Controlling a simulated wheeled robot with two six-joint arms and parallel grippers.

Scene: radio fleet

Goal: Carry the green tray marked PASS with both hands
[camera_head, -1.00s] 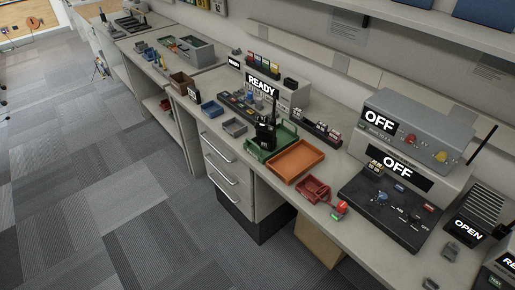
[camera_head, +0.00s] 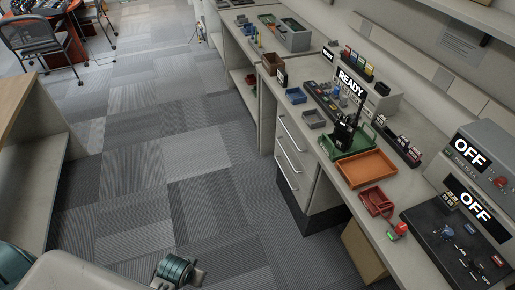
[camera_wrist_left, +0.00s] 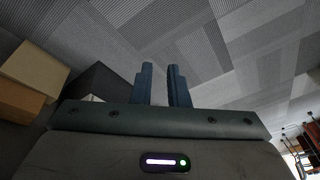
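The green tray (camera_head: 329,149) lies on the grey workbench, with a black handheld radio (camera_head: 345,133) standing in or against it and hiding part of it. No PASS mark is readable on it from here. An orange tray (camera_head: 366,169) sits right beside it, toward the front right. Parts of my arm show at the bottom left of the head view, far from the tray. My left gripper (camera_wrist_left: 161,84) shows in the left wrist view with its two fingers apart and only carpet floor between them. My right gripper is not in view.
A small red bin (camera_head: 376,202) and a black panel (camera_head: 458,245) sit farther right on the workbench (camera_head: 345,190). A READY unit (camera_head: 371,92) stands behind the tray. Drawers are below. The carpet floor (camera_head: 160,160) is clear; a chair (camera_head: 38,38) and wooden-topped counter (camera_head: 25,110) are left.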

